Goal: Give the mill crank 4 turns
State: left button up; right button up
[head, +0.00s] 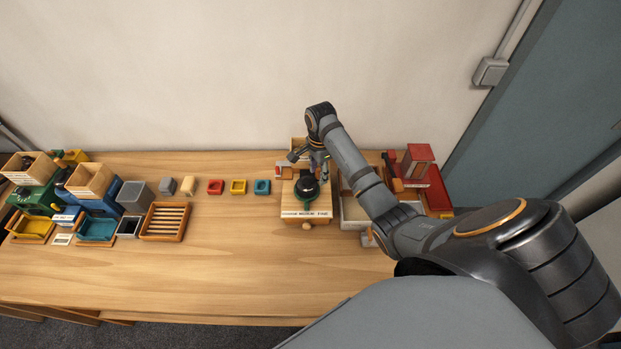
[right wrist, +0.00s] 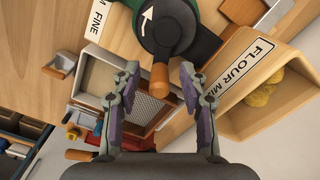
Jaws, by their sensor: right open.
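The mill (head: 306,210) is a wooden box with a green and black top on the right half of the table. In the right wrist view its dark crank (right wrist: 168,55) carries a wooden knob (right wrist: 160,77) and stands by a green hub with a white arrow. My right gripper (right wrist: 160,95) is open, with one finger on each side of the knob in that view; I cannot tell if either touches it. In the head view my right gripper (head: 309,160) is over the back of the mill and the knob is hidden. My left gripper is not in view.
A red machine (head: 418,165) and a pale tray (head: 352,215) stand right of the mill. Red, yellow and blue small boxes (head: 238,187) line up to its left. A slatted rack (head: 165,221) and several bins are farther left. The table's front is clear.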

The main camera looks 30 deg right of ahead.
jog(key=shift+r, duration=3.7)
grip_shut()
